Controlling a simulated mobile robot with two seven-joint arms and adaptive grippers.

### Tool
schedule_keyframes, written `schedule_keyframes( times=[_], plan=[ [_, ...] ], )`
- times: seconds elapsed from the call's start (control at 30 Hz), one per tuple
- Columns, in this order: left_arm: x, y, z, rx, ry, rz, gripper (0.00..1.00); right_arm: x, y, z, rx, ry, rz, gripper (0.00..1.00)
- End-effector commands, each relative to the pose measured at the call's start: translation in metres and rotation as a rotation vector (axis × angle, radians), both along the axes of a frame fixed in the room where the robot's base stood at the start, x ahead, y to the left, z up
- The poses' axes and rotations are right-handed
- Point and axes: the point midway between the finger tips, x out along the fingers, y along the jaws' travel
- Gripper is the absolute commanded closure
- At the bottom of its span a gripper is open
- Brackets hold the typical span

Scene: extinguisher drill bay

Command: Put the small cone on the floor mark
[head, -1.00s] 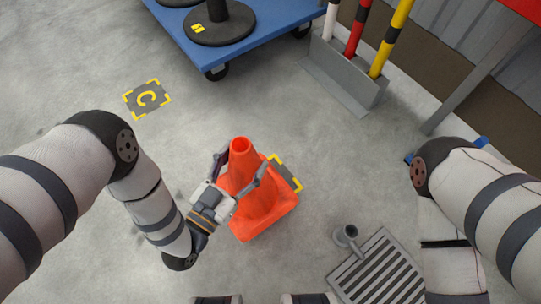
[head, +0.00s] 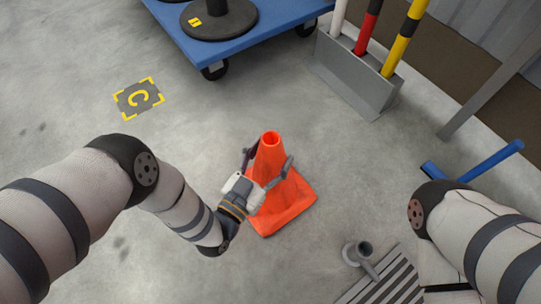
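The orange cone (head: 282,200) stands upright near the middle of the head view. My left gripper (head: 265,166) has one finger on each side of the cone's upper body and is shut on it. I cannot tell whether the base touches the floor or hangs just above it. A dark floor mark with yellow corners and a letter C (head: 138,98) lies bare at the upper left. No other floor mark shows now; any mark under the cone is hidden. My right arm comes in at the right, and its gripper is out of view.
A blue cart (head: 262,35) with a black round base (head: 218,22) stands at the top. A grey rack (head: 355,78) holds several coloured poles at the upper right. A metal drain grate (head: 385,285) and short grey pipe (head: 358,252) are at the lower right. A blue bar (head: 490,160) lies beyond my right arm.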

Motion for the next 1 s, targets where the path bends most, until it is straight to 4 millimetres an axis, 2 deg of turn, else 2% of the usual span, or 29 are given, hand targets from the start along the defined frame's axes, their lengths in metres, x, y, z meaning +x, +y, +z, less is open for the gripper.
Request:
schedule_keyframes(
  times=[0.3, 0.33, 0.4, 0.43, 0.77, 0.87, 1.0],
  plan=[
    [0.000, 0.000, -0.003, -0.002, -0.003, 0.000, 1.00, 0.000, 0.000, -0.002, 0.001, 0.002, 0.000, 0.60],
    [0.000, 0.000, -0.004, 0.000, 0.000, -0.001, 0.37, 0.000, 0.001, -0.002, 0.001, 0.002, 0.000, 0.60],
    [0.000, 0.000, -0.003, 0.000, 0.000, -0.001, 0.21, 0.000, 0.001, -0.002, 0.001, 0.001, 0.000, 0.60],
    [0.000, 0.000, -0.003, 0.000, 0.000, 0.000, 0.19, 0.000, 0.001, -0.002, 0.001, 0.001, 0.000, 0.60],
    [-0.001, 0.001, 0.000, 0.000, -0.001, 0.000, 0.19, 0.000, 0.000, 0.001, 0.001, -0.001, 0.001, 0.60],
    [-0.016, 0.009, 0.001, 0.001, 0.001, -0.001, 0.19, 0.000, 0.000, 0.006, -0.001, -0.006, -0.001, 0.60],
    [-0.049, 0.030, 0.003, 0.001, 0.000, 0.001, 0.19, 0.001, -0.001, 0.017, -0.004, -0.017, -0.002, 0.60]
  ],
)
